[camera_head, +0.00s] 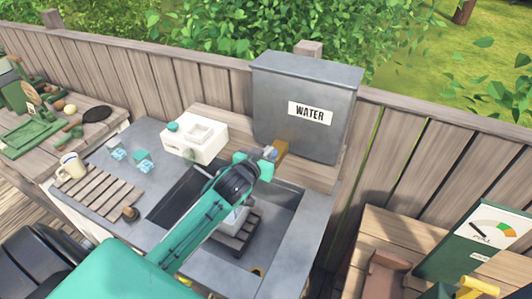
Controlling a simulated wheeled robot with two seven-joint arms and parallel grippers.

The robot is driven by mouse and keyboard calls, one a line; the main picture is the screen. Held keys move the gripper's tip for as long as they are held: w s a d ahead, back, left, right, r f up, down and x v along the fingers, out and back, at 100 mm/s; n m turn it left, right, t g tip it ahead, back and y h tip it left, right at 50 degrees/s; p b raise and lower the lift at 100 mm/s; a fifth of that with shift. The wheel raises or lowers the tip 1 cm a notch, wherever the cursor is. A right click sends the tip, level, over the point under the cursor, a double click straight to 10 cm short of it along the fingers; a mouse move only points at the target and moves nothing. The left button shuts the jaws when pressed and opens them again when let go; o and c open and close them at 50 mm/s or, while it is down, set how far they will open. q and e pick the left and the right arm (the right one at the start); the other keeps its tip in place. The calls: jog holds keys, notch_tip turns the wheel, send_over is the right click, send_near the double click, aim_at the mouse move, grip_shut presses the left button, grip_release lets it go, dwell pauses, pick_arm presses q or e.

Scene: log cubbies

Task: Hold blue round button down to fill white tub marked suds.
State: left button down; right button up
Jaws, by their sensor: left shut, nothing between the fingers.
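The grey tank marked WATER (308,88) stands at the back of the counter. A small blue-grey round part, likely the button (270,152), shows low on its front beside a brown block (283,149). My left gripper (258,163) is at this part, shut and empty; I cannot tell whether it is pressing it. A white tub (236,218) sits on a dark slatted rack in the sink, mostly hidden by my left arm. Its marking and any contents are not visible. My right gripper is not in view.
On the counter are a white box (198,143) with a teal knob, teal-white blocks (143,155), a mug (72,166) and a wooden rack (98,190). The sink (268,237) is below my arm. A green gauge panel (482,239) stands right; a fence runs behind.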

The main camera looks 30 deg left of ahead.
pick_arm(q)
notch_tip(320, 180, up, 3)
jog(key=shift+r+p, duration=0.15)
jog(key=shift+p, duration=0.85)
jog(key=b+v, duration=0.5)
jog(key=v, duration=0.5)
jog(key=shift+f, duration=0.35)
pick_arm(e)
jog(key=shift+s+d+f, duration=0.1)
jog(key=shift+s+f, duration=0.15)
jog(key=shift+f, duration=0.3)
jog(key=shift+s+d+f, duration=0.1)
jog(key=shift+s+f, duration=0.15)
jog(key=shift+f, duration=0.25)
